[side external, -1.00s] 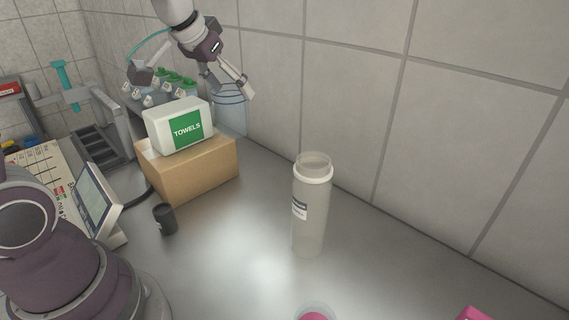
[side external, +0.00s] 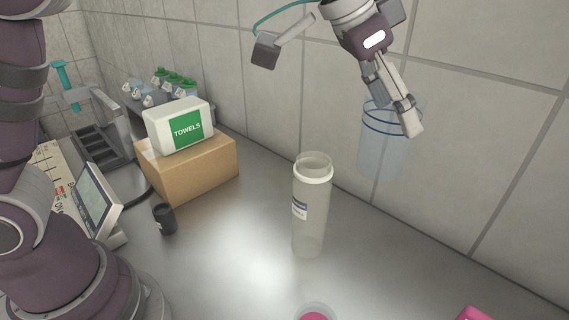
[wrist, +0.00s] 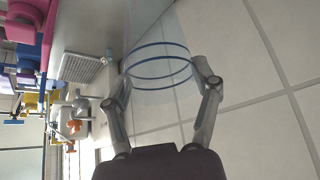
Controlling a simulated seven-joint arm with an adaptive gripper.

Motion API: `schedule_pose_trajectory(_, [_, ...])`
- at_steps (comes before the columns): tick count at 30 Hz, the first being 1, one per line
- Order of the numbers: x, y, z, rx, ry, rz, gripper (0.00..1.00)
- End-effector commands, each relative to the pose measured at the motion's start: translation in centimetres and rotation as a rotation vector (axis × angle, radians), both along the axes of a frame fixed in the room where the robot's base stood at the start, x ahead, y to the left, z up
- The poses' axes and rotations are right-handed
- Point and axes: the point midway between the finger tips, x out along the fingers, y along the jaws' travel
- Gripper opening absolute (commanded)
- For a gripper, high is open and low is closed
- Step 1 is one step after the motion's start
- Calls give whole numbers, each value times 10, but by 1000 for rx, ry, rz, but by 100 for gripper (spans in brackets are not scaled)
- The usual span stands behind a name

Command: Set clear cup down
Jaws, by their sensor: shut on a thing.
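The clear cup (side external: 382,155) is bluish and see-through, with dark blue rings near its top. It hangs upright above the counter, close to the tiled wall, to the right of the tall clear bottle. My gripper (side external: 396,118) is shut on the cup near its upper part. In the wrist view my gripper (wrist: 160,88) has a finger on each side of the cup (wrist: 158,68), and the blue rings show between the fingertips. The counter (side external: 260,255) below the cup looks bare.
A tall clear bottle (side external: 309,215) with a white collar stands mid-counter. A towels pack (side external: 178,126) sits on a cardboard box (side external: 190,170). A small black cup (side external: 164,219) stands before it. Pink items lie at the front, one a pink block (side external: 474,314). The tiled wall (side external: 490,120) is close behind.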

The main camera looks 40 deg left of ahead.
Motion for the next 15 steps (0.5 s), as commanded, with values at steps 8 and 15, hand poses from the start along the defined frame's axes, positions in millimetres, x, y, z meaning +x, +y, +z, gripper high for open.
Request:
schedule_pose_trajectory(8, [-25,-64,-3,-12,3,-213,45])
schedule_pose_trajectory(15, [-30,-71,-27,-11,7,-242,45])
